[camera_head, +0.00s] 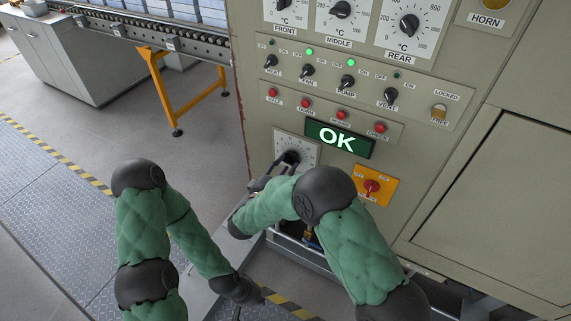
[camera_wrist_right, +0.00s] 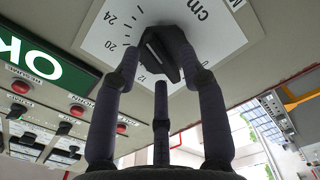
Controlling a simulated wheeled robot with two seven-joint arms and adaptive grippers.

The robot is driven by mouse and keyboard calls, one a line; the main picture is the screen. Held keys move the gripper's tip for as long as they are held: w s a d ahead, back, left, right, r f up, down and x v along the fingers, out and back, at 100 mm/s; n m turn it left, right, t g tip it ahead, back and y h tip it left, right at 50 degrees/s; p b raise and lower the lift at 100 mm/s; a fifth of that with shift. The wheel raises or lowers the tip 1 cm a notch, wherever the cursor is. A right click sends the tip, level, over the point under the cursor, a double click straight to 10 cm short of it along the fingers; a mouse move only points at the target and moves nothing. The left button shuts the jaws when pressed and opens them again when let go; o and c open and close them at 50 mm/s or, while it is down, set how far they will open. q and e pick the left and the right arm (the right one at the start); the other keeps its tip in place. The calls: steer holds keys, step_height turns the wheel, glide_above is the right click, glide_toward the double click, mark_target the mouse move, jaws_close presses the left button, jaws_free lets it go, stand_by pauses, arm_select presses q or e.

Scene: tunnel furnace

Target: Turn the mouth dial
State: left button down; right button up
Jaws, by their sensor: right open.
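The mouth dial is a dark knob on a white plate (camera_head: 285,143) marked in cm, low on the control cabinet. In the right wrist view its black knob (camera_wrist_right: 160,66) sits between the fingers of my right gripper (camera_wrist_right: 154,50). The fingers are open, with the tips on either side of the knob; whether they touch it I cannot tell. In the head view my right gripper (camera_head: 270,181) reaches the dial from below and hides part of the plate.
A green OK display (camera_head: 340,138) is right of the dial, above an orange panel with a red rotary switch (camera_head: 372,187). Red buttons (camera_head: 341,114) and black switches (camera_head: 347,82) sit above. A roller conveyor (camera_head: 150,32) stands at the upper left. Floor at left is clear.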

jaws_close()
